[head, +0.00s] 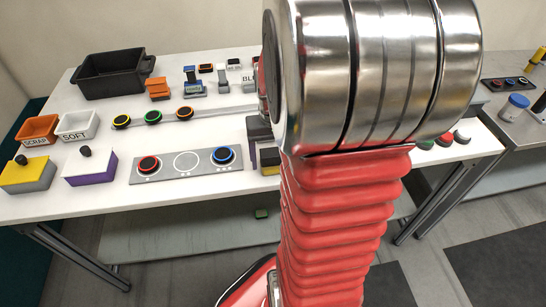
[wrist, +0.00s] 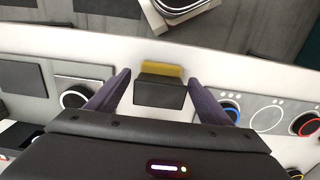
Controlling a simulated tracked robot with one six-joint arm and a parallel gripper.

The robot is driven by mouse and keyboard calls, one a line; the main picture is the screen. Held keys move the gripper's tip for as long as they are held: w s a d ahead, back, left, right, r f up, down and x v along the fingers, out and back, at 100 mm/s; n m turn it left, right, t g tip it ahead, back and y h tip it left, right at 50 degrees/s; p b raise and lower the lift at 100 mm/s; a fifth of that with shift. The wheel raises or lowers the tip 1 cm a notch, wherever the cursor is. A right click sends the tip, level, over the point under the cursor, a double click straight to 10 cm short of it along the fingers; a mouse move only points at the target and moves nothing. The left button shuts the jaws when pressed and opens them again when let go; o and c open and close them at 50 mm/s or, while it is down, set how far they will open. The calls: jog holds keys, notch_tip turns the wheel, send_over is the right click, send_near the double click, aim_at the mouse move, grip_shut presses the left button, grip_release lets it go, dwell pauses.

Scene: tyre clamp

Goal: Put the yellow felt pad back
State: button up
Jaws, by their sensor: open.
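A block with a dark grey face (wrist: 160,92) and a yellow strip (wrist: 162,69) lies near the table's front edge; it may be the yellow felt pad. My gripper (wrist: 159,78) is open, its two purple fingers apart on either side of this block; I cannot tell whether they touch it. In the head view the block (head: 270,160) is partly hidden by my arm. A yellow and grey block with a black knob (head: 28,175) stands at the table's left; I cannot tell whether this is the felt pad.
A grey plate (head: 168,176) with a red ring (head: 149,164) and a blue ring (head: 224,155) lies left of my arm. A white and purple knobbed block (head: 91,169), an orange SCRAP bin (head: 38,130), a white SOFT bin (head: 78,126) and a black crate (head: 112,75) stand further left.

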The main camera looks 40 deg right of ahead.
jog(key=shift+r, duration=0.1)
notch_tip(320, 180, up, 12)
dwell(0.8)
dwell(0.4)
jog(key=s+a+r+n+t, duration=0.1)
jog(key=a+n+t, duration=0.1)
jog(key=a, duration=0.9)
jog(key=s+a+r+n+t, duration=0.2)
jog(key=a+n+t, duration=0.1)
jog(key=a, duration=0.9)
jog(key=shift+s+n+t, duration=0.3)
jog(key=shift+n, duration=0.6)
jog(key=shift+d, duration=0.1)
